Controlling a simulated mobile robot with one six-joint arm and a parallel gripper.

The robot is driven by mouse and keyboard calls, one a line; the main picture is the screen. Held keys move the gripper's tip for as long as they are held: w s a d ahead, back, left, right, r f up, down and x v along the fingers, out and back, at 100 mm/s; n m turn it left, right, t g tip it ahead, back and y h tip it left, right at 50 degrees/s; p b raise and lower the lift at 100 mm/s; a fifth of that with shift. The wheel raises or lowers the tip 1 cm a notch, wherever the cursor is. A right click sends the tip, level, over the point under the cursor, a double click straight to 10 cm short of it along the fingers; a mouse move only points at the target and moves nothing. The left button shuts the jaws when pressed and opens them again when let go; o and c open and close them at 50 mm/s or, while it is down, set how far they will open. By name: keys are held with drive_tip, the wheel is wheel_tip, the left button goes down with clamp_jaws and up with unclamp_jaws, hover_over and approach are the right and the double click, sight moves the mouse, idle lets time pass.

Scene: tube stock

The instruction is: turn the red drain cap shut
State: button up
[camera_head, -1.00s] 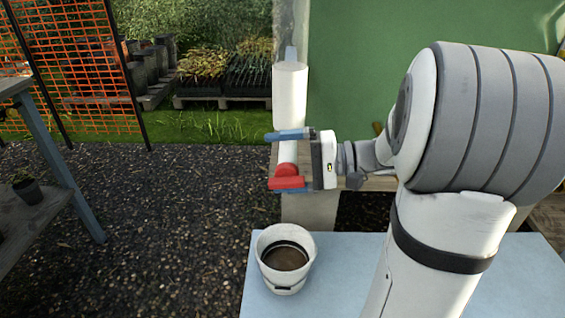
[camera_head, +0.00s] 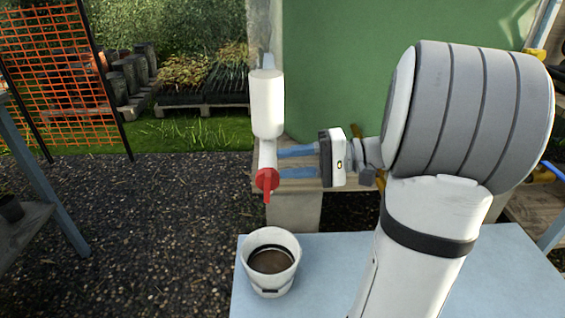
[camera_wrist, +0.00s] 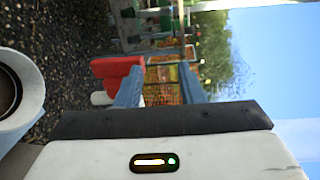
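The red drain cap (camera_head: 267,180) sits at the lower end of a white upright cylinder and pipe (camera_head: 267,105). Its red handle points straight down. My gripper (camera_head: 281,163) is level with the pipe just above the cap, to its right. Its two blue fingers are apart, one above the other, with nothing seen between them. The lower fingertip is close to the cap's right edge; I cannot tell whether they touch. In the wrist view the red cap (camera_wrist: 117,72) lies left of the fingers (camera_wrist: 160,67), outside the gap.
A white bucket (camera_head: 271,235) with dark contents stands below the cap on a light blue table (camera_head: 350,300). It also shows at the left of the wrist view (camera_wrist: 25,90). A wooden bench (camera_head: 295,205) is behind the gripper. Gravel lies open to the left.

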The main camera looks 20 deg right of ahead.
drive_tip(key=shift+f+v, duration=0.2)
drive_tip(key=shift+v, duration=1.55)
